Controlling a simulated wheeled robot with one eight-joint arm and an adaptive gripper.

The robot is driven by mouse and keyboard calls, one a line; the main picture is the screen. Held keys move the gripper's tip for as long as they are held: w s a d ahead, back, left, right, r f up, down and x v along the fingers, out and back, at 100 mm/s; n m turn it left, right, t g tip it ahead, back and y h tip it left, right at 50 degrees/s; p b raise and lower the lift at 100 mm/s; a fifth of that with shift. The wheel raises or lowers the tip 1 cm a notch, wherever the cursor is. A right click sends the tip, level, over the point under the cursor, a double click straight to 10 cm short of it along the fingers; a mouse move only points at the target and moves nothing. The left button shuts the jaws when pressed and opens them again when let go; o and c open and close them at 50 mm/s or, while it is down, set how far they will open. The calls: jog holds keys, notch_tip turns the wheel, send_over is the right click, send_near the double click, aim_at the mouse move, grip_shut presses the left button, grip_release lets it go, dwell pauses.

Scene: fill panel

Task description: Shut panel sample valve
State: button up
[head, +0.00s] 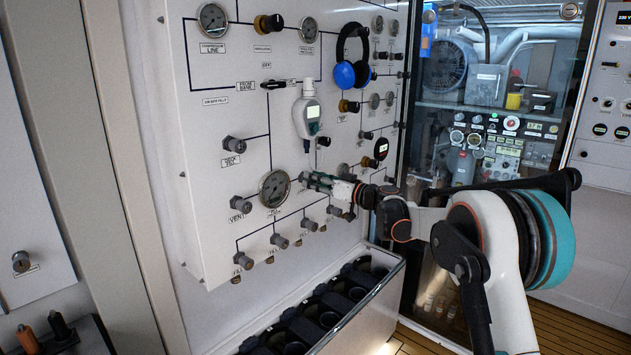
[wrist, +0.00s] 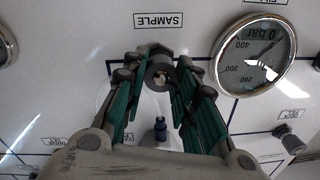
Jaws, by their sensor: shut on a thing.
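The sample valve knob (wrist: 159,76) is a dark round knob with a pale centre, on the white panel by the SAMPLE label (wrist: 158,20) in the wrist view. My gripper (wrist: 158,66) has its green-padded fingers on both sides of the knob and is shut on it. In the head view my gripper (head: 310,179) reaches the panel (head: 225,115) from the right, just right of a large round gauge (head: 274,189). There the fingers hide the valve knob. I cannot tell the knob's turned position.
The gauge (wrist: 254,55) sits close beside the fingers in the wrist view. A small dark fitting (wrist: 160,130) shows between the fingers. Blue headphones (head: 351,60) and a pale handheld meter (head: 307,116) hang above. A trough with dark holders (head: 375,300) stands below the panel.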

jog(key=m, duration=0.6)
jog(key=m+p, duration=0.1)
jog(key=m, duration=0.5)
jog(key=shift+w+d+f+m+t+p, duration=0.1)
jog(key=shift+f+m+t+p, duration=0.05)
jog(key=shift+m+t+p, duration=0.2)
dwell(0.4)
jog(key=o, duration=1)
jog(key=shift+o, duration=0.2)
jog(key=v, duration=1.2)
jog(key=shift+f, duration=0.1)
